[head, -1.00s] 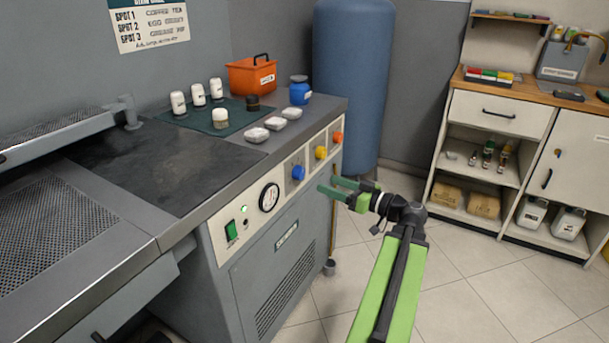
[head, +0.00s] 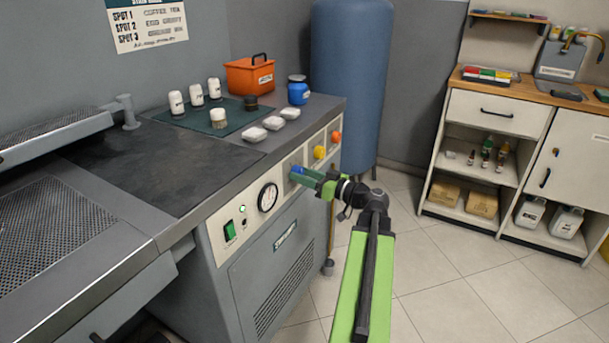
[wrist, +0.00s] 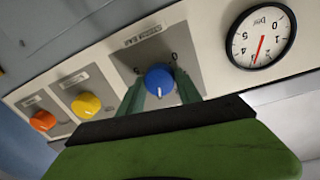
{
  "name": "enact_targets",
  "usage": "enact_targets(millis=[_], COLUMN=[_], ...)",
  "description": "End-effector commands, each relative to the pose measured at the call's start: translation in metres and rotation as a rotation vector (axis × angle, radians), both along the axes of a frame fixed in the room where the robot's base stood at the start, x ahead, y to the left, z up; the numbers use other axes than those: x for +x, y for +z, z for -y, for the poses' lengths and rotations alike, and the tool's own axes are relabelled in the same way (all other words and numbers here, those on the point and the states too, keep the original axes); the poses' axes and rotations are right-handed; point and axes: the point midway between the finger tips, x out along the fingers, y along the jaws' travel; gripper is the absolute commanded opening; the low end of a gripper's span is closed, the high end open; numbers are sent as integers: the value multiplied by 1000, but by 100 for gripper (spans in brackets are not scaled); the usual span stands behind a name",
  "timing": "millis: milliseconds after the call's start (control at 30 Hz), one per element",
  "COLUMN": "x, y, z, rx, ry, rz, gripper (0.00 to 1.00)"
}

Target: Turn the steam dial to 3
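A blue dial (wrist: 159,80) sits on a grey plate on the press's cream panel. Its white mark points to the bottom of the wrist picture. The plate shows a small 0 and lettering too blurred to read surely. My gripper (wrist: 160,92) has its two green fingers apart, one on each side of the blue dial; whether they touch it I cannot tell. In the head view my gripper (head: 302,177) reaches the panel from the right and partly hides the blue dial (head: 296,169). A yellow dial (wrist: 86,104) and an orange dial (wrist: 42,120) sit farther along.
A round gauge (wrist: 261,38) with a red needle sits beside the blue dial. A green switch (head: 230,230) is farther left on the panel. Bottles and white blocks stand on the worktop above. A blue tank (head: 350,80) stands behind; the floor at right is clear.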

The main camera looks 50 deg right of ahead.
Motion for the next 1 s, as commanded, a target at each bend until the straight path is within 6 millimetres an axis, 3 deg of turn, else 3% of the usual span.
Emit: enact_targets(millis=[33,300,733,767,900,1000], x=[0,0,0,0,1,1], y=[0,0,0,0,0,0], z=[0,0,0,0,0,0], rx=[0,0,95,95,96,96], ry=[-1,-2,-2,-2,-1,-1], rz=[0,0,-23,-23,-23,-23], gripper=[32,0,0,43,62,62])
